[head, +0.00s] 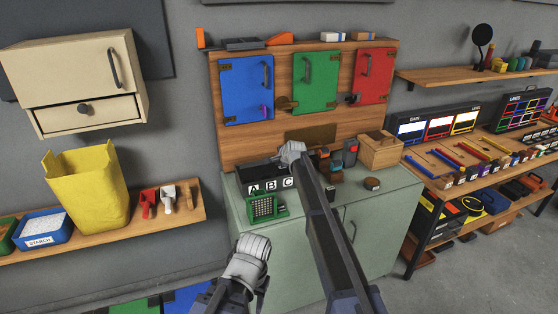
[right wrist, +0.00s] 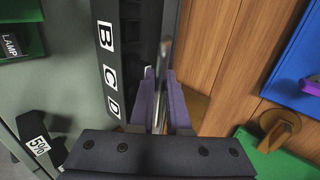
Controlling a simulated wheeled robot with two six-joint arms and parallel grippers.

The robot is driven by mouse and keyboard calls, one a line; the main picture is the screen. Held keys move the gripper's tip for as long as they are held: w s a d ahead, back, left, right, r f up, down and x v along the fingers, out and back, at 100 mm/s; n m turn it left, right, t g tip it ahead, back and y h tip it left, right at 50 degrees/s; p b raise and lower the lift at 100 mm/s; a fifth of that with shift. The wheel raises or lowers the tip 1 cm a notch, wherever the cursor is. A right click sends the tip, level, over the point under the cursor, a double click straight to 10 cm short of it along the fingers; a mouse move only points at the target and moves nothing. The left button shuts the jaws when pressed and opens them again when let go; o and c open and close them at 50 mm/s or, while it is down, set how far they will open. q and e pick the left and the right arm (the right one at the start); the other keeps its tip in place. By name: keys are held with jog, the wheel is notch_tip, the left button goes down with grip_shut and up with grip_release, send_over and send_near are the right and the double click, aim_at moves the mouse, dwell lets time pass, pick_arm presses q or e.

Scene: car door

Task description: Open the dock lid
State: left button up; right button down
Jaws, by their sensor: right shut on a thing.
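The dock is a black box on the cabinet top, its front (head: 268,187) marked with white letters A, B, C. In the right wrist view its front (right wrist: 108,70) shows B, C and D. My right gripper (head: 291,158) is at the dock's right part, its fingers mostly hidden by my arm. In the right wrist view its purple fingers (right wrist: 160,103) are shut on a thin dark strip of the dock lid (right wrist: 165,60), close to the wooden backboard. How far the lid is raised I cannot tell. My left gripper (head: 250,255) is low in front of the cabinet; its fingers are hidden.
A green basket (head: 265,207) stands before the dock. A wooden box (head: 380,150) and small items stand to its right. Blue (head: 245,90), green (head: 316,80) and red (head: 373,76) doors are on the backboard above.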

jog(key=shift+w+a+r, duration=0.1)
jog(key=shift+w+r, duration=0.1)
jog(key=shift+r, duration=0.2)
jog(key=c, duration=0.9)
grip_release()
jog(key=p+v, duration=0.5)
jog(key=v, duration=0.2)
jog(key=shift+s+r, duration=0.25)
